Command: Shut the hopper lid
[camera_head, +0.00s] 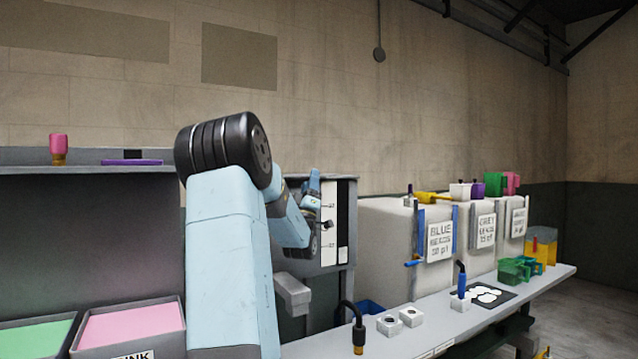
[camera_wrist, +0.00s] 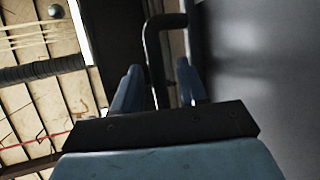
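A grey cabinet-like machine (camera_head: 350,190) with a white and black striped front panel stands behind my arm, which hides its left part. I cannot make out for certain which part is the hopper lid. In the wrist view a dark grey smooth panel (camera_wrist: 265,75) fills the right side. A black bent bar handle (camera_wrist: 150,50) shows beyond and between my fingers. My gripper (camera_wrist: 160,88) has its two blue fingers apart, with a gap beside the bar; contact cannot be seen. In the head view my gripper (camera_head: 314,187) is at the machine's front, partly hidden by my arm.
Pink (camera_head: 130,324) and green (camera_head: 35,338) trays lie at lower left. A shelf (camera_head: 85,157) is at left.

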